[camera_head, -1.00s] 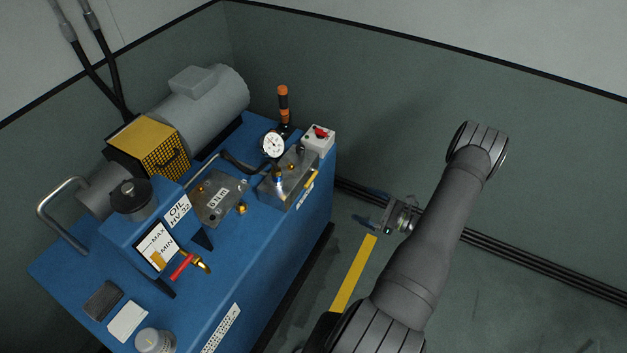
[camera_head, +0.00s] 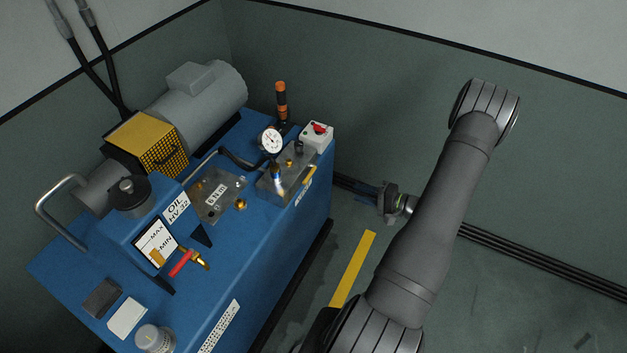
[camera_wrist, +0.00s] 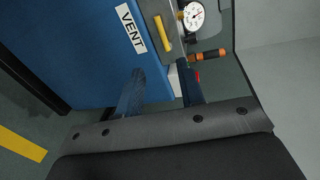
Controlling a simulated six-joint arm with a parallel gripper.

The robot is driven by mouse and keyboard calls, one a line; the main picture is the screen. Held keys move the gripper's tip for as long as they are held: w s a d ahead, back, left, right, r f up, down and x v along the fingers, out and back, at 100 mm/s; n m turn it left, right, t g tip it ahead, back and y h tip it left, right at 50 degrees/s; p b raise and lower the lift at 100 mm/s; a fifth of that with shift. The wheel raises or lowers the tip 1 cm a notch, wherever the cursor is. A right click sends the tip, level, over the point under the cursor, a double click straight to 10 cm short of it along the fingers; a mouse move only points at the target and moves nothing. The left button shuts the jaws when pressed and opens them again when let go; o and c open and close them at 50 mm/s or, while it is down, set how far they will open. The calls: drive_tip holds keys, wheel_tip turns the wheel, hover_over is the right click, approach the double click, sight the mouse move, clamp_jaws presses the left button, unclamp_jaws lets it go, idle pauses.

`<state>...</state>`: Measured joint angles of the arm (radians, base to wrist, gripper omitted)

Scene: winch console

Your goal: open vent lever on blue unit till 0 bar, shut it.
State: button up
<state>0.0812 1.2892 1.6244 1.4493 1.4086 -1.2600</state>
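The blue unit (camera_head: 262,262) fills the left half of the head view. A yellow lever (camera_wrist: 163,34) sits beside the VENT label (camera_wrist: 131,28) on its side in the wrist view; in the head view it shows small at the block's right edge (camera_head: 309,182). The round white gauge (camera_head: 270,141) stands above the metal block and also shows in the wrist view (camera_wrist: 193,15); its reading is too small to tell. My gripper (camera_wrist: 162,90) has its two blue fingers apart with nothing between them. It hangs right of the unit, clear of the lever (camera_head: 368,192).
A red-handled tap (camera_head: 182,263) is at the front. Floor pipes (camera_head: 520,265) run along the wall. The floor right of the unit is open.

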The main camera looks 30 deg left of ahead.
drive_tip(key=a+f+n, duration=0.1)
drive_tip(key=a+f, duration=0.2)
drive_tip(key=a, duration=1.4)
clamp_jaws()
